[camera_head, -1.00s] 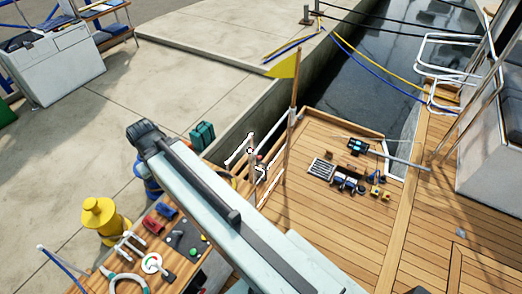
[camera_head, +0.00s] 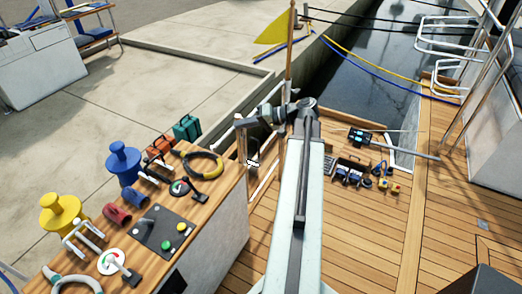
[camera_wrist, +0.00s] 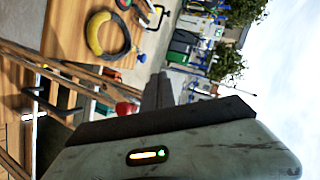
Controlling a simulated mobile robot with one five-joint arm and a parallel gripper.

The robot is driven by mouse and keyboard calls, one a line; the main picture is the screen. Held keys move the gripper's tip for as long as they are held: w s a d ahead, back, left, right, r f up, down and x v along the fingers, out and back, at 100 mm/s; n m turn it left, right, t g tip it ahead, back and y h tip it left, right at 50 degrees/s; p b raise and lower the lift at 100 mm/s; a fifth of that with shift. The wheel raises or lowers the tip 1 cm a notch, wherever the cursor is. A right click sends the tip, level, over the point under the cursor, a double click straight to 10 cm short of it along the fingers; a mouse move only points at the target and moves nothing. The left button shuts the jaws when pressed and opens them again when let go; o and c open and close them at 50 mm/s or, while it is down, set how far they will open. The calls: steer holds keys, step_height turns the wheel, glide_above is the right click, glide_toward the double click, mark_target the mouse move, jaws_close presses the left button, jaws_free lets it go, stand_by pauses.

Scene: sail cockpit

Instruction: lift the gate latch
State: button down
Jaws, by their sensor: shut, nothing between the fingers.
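The gate (camera_head: 266,172) with white rails stands between the console and the aft deck. A small white fitting on it (camera_head: 252,163), which looks like the latch, shows just below my gripper. My gripper (camera_head: 246,122) reaches left from the end of my arm, close to the top of the gate post. In the wrist view my gripper (camera_wrist: 160,88) is shut and empty, its dark fingers pointing up. A dark bracket (camera_wrist: 50,106) and a red rounded part (camera_wrist: 127,108) lie left of the fingers there. I cannot tell whether the gripper touches the gate.
The wooden console (camera_head: 215,205) with levers, buttons and a yellow coil (camera_head: 203,165) stands left of the gate. A yellow flag (camera_head: 273,28) on a pole rises behind my wrist. Tools and boxes (camera_head: 350,172) lie on the deck to the right.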

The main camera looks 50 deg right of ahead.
steer(key=s+d+f+m+t+h+b, duration=0.1)
steer(key=s+d+m+t+h+b, duration=0.3)
steer(key=s+d, duration=0.85)
steer(key=w+a+f+n+t+y+b, duration=0.1)
steer(key=w+a+f+n+b, duration=0.1)
steer(key=w, duration=0.9)
steer(key=a+b, duration=0.1)
steer(key=a, duration=0.1)
steer(key=shift+a+t+b, duration=0.3)
steer(key=shift+a+b, duration=0.05)
steer(key=shift+a, duration=0.05)
